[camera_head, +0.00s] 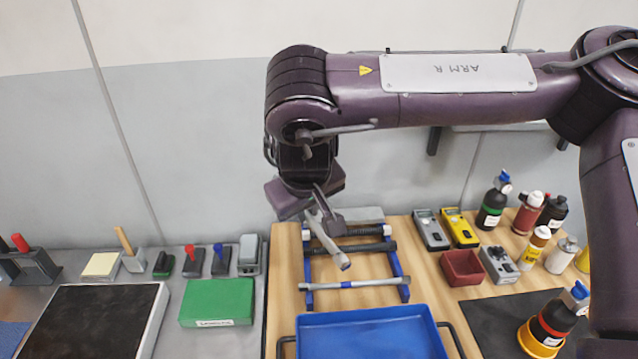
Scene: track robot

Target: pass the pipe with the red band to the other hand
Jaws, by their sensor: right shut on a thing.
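My right gripper (318,210) hangs over the blue rack, fingers pointing down, shut on a light grey pipe (327,240). The pipe slants down to the right and its lower end is clear of the rack's near bar. I cannot make out a red band on it; its upper part is hidden between the fingers. The blue rack (307,268) holds another light grey pipe (355,284) across its front and dark pipes (358,248) further back. My left gripper is not in view.
A blue tray (370,335) stands in front of the rack. A red bin (462,267), meters (430,230) and several bottles (492,205) stand on the right. A green box (217,302) and a dark-topped board (95,320) lie on the grey left bench.

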